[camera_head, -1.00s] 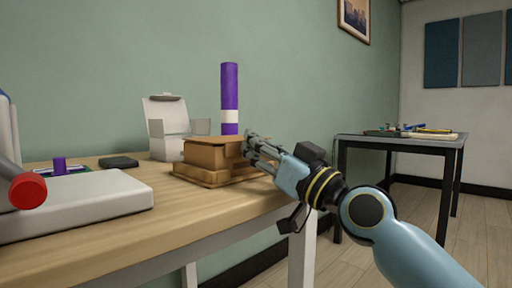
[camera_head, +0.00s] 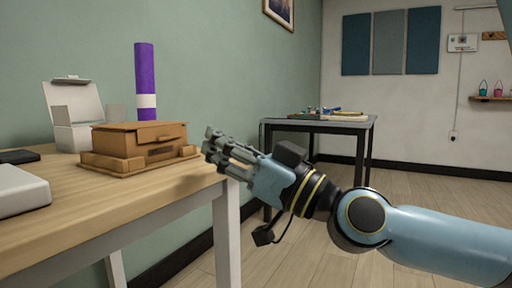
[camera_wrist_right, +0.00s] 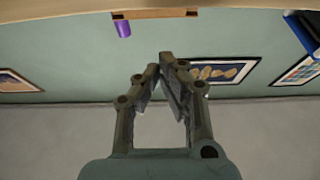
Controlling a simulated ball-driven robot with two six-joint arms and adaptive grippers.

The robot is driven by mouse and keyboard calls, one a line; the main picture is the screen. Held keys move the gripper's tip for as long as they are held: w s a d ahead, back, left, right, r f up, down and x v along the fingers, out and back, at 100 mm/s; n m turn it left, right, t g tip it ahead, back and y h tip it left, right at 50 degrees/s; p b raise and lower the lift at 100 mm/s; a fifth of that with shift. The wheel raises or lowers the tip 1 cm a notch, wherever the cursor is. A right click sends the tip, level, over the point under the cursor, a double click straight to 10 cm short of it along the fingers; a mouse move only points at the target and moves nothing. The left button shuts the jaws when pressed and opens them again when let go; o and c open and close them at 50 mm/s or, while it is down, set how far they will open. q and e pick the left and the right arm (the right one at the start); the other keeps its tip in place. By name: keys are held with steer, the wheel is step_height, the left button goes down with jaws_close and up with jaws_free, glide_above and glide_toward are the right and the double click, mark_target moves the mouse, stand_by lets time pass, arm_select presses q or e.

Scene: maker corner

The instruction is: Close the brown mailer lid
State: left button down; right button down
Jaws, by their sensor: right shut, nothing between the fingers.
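The brown mailer (camera_head: 112,144) is a cardboard box on the wooden table, near its right end. Its lid (camera_head: 150,129) lies roughly flat over the top, and a dark gap shows at the front under the lid's edge. Part of the mailer also shows upside down at the top of the right wrist view (camera_wrist_right: 155,14). My right gripper (camera_head: 210,143) is shut and empty, right of the mailer and apart from it, beyond the table's right edge. Its fingers (camera_wrist_right: 166,60) meet at the tips in the wrist view. My left gripper is not in view.
A purple roll (camera_head: 145,70) with a white band stands behind the mailer. An open white box (camera_head: 78,133) stands to the left. A pale slab (camera_head: 18,190) lies at the front left. A dark side table (camera_head: 318,125) with small items stands to the right. Floor space is clear.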

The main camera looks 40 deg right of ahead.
steer(key=s+d, duration=0.2)
steer(key=s, duration=0.3)
steer(key=shift+s, duration=0.4)
